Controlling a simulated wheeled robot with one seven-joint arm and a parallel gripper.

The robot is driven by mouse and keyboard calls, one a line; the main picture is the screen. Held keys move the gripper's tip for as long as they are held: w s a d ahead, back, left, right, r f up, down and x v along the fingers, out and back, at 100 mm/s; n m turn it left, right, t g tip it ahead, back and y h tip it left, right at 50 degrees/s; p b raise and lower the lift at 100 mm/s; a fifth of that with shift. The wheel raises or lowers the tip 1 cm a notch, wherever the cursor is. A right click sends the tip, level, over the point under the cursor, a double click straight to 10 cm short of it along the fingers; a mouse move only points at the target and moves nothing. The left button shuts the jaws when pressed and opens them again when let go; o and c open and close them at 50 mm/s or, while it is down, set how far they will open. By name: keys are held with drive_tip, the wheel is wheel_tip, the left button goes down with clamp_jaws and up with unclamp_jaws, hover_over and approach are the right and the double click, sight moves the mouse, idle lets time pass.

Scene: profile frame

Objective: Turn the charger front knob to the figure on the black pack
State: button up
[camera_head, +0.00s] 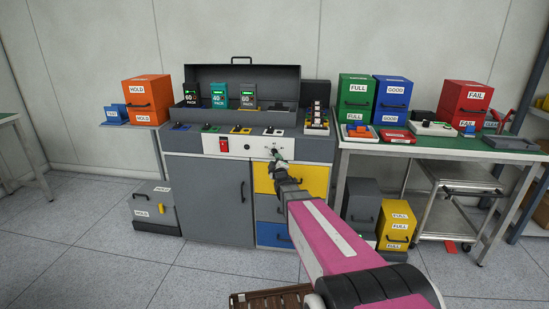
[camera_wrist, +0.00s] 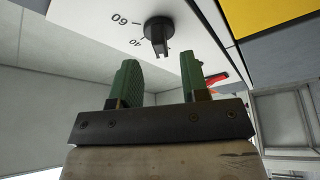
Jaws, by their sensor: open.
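The charger front knob (camera_wrist: 158,32) is black with a narrow grip bar and sits on the white front panel (camera_wrist: 95,18). In the wrist view the figures 60 and 40 are printed beside it, appearing upside down. My gripper (camera_wrist: 160,60) is open, its two green fingers on either side of the knob's line, with the grip bar near the fingertips. I see no contact. In the head view my gripper (camera_head: 277,156) is at the panel and largely hides the knob. The black pack (camera_head: 191,95) stands at the left of the charger top; its label seems to read 60.
A teal pack (camera_head: 219,96) and a grey pack (camera_head: 248,96) stand beside the black one. A red switch (camera_head: 223,145) and a small black round part (camera_head: 247,147) are on the panel left of my gripper. The yellow drawer (camera_head: 315,181) lies below.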

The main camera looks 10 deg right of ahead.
drive_tip(key=shift+w+a+r, duration=0.1)
drive_tip(key=shift+w+r, duration=0.1)
drive_tip(key=shift+w, duration=0.75)
drive_tip(key=shift+w+r, duration=0.15)
drive_tip(key=shift+w, duration=0.8)
clamp_jaws()
drive_tip(key=shift+m, duration=0.5)
drive_tip(key=m+g+h, duration=0.1)
drive_tip(key=m+h, duration=0.3)
drive_tip(key=m, duration=0.6)
drive_tip(key=m+g+h, duration=0.1)
drive_tip(key=m+h, duration=0.3)
drive_tip(key=m, duration=0.7)
drive_tip(key=a+m+g+h, duration=0.1)
drive_tip(key=m+h, duration=0.4)
drive_tip(key=m, duration=0.5)
drive_tip(key=shift+w+a+m+g, duration=0.15)
drive_tip(key=shift+m+g, duration=0.15)
drive_tip(key=shift+g, duration=0.3)
